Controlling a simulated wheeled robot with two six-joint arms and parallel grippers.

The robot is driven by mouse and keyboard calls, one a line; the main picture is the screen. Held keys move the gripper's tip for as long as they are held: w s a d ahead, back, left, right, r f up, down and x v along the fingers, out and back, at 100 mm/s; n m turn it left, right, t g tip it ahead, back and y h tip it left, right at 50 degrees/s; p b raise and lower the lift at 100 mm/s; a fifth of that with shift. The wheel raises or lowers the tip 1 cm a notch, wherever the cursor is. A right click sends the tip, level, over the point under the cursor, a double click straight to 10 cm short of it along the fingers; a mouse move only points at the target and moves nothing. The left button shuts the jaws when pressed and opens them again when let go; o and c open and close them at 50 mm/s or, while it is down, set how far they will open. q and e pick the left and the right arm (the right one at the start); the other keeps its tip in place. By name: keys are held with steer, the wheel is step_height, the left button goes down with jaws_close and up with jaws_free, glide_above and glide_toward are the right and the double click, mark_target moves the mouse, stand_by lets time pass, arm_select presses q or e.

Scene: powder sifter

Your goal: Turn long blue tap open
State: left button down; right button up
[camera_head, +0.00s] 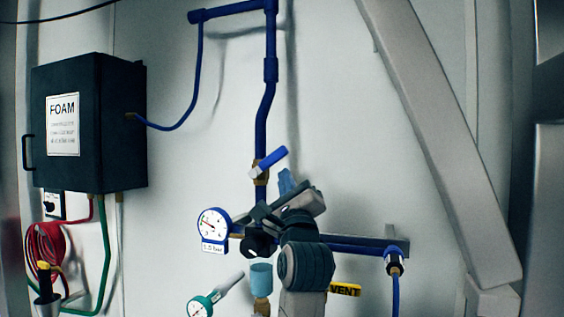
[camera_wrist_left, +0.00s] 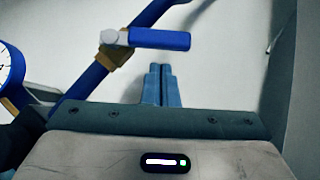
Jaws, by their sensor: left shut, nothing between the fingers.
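The long blue tap has a blue lever handle (camera_head: 274,159) on a brass valve body on the vertical blue pipe (camera_head: 262,120). The handle slants up to the right across the pipe. My left gripper (camera_head: 286,176) is just below and right of the handle, its light blue fingers shut and empty. In the left wrist view the handle (camera_wrist_left: 160,39) lies just beyond the tips of the shut fingers (camera_wrist_left: 160,71), with a small gap seen between them. The brass valve body (camera_wrist_left: 115,54) is to the left. My right gripper is not in view.
A black FOAM box (camera_head: 90,122) hangs at the left. The wall right of the handle is clear.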

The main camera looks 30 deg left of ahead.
arm_select(q)
steer(key=shift+s+a+r, duration=0.25)
steer(key=shift+a+r, duration=0.1)
steer(key=shift+r, duration=0.25)
steer(key=shift+w, duration=0.1)
steer(key=shift+n, duration=0.3)
